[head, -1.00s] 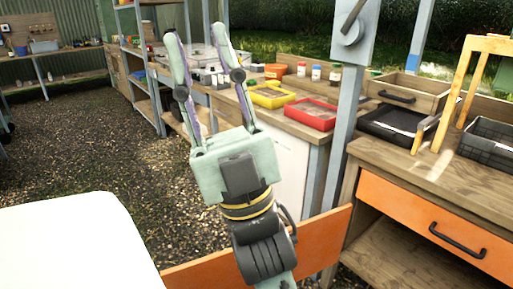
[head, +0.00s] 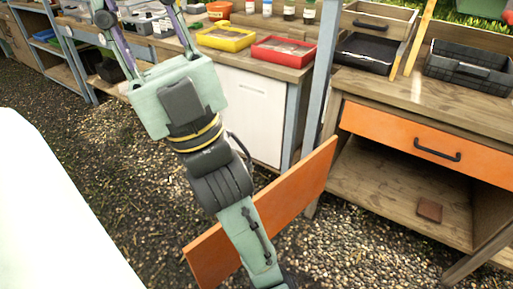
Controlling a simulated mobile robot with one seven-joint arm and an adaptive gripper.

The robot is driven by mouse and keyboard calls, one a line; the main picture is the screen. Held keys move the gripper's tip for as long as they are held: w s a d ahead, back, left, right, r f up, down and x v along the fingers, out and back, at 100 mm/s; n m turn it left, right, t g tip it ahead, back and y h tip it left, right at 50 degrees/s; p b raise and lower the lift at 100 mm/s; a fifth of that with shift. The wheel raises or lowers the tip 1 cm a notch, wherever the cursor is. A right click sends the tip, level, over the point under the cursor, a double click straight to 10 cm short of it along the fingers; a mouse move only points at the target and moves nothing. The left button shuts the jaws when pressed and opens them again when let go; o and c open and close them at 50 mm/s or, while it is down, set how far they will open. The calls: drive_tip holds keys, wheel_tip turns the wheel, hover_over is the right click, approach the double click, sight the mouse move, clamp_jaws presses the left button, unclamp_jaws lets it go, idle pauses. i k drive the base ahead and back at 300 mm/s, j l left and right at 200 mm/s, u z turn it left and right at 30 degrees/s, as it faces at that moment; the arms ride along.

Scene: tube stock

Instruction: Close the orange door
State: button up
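The orange door (head: 305,190) stands open, swung out from the left side of the wooden workbench cabinet (head: 395,185). It reaches down and left over the gravel, and my arm hides part of its middle and lower left. The cabinet's inside is exposed, with a small brown block (head: 429,210) on its bottom board. My gripper (head: 147,25) is at the upper left, beyond the door and not touching it. Its two fingers are spread with nothing seen between them; their tips are cut off by the top edge.
An orange drawer (head: 425,143) with a black handle sits shut above the cabinet opening. A white cabinet (head: 243,110) with red and yellow trays (head: 284,52) on its counter stands behind. A white surface (head: 50,210) fills the lower left. Gravel (head: 350,235) lies clear before the cabinet.

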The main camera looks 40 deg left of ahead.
sight(213, 258)
drive_tip(key=k+j+z, duration=0.1)
drive_tip(key=j, duration=0.25)
drive_tip(key=k+j+z, duration=0.1)
drive_tip(key=k+j, duration=0.15)
drive_tip(key=k+j+z, duration=0.1)
drive_tip(key=j, duration=0.3)
drive_tip(key=k+j+z, duration=0.1)
drive_tip(key=j, duration=0.25)
drive_tip(key=k+j+z, duration=0.1)
drive_tip(key=j, duration=0.3)
drive_tip(key=k+j, duration=0.1)
drive_tip(key=j, duration=0.25)
drive_tip(key=i+j, duration=0.15)
drive_tip(key=j, duration=0.2)
drive_tip(key=i+j+z, duration=0.15)
drive_tip(key=j, duration=0.2)
drive_tip(key=i+j, duration=0.15)
drive_tip(key=j, duration=0.2)
drive_tip(key=k, duration=0.55)
drive_tip(key=k+j+z, duration=0.1)
drive_tip(key=j, duration=0.3)
drive_tip(key=k+j+z, duration=0.1)
drive_tip(key=j, duration=0.25)
drive_tip(key=k+j+z, duration=0.1)
drive_tip(key=j, duration=0.3)
